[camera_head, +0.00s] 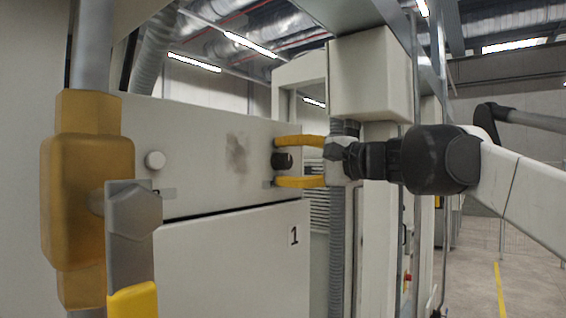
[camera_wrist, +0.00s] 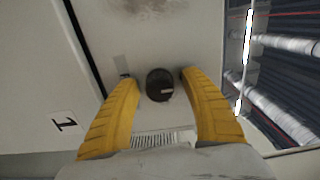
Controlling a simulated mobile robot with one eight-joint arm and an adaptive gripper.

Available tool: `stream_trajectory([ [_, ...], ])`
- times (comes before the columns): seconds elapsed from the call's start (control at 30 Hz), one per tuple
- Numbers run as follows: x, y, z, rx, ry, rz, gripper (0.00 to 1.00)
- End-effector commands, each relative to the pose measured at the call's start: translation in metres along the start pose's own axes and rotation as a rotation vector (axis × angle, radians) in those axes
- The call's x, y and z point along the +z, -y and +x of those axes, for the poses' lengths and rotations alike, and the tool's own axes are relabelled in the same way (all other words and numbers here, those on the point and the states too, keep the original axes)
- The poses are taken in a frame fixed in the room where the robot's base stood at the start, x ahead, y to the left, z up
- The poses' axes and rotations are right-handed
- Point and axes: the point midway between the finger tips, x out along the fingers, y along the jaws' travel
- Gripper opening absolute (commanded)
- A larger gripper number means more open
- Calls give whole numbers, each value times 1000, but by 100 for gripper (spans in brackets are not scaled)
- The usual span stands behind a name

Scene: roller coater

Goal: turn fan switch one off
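A black round knob (camera_head: 283,161) sits on the right part of the white cabinet's upper panel. My gripper (camera_head: 278,161) has yellow fingers, one above and one below the knob in the head view. In the wrist view the knob (camera_wrist: 160,84) lies between the two open fingertips (camera_wrist: 158,78), with a small gap on each side. A pale mark shows on the knob's face. I cannot tell from these frames that this knob is fan switch one. A small label (camera_wrist: 122,66) is beside the knob in the wrist view, its text unreadable.
A white round button (camera_head: 155,160) is on the same panel at left. A yellow valve body with a grey lever (camera_head: 133,215) stands close at left. A grey flexible hose (camera_head: 337,250) hangs behind my gripper. Open floor is at far right.

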Motion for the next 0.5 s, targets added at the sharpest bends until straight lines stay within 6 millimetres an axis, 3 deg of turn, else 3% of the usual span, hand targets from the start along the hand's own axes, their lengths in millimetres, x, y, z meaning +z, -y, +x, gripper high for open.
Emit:
stream_trajectory([
  [0.27, 0, 0, -8, 0, -1, 0, 53],
  [0.5, -1, 0, -57, 0, -5, 0, 53],
])
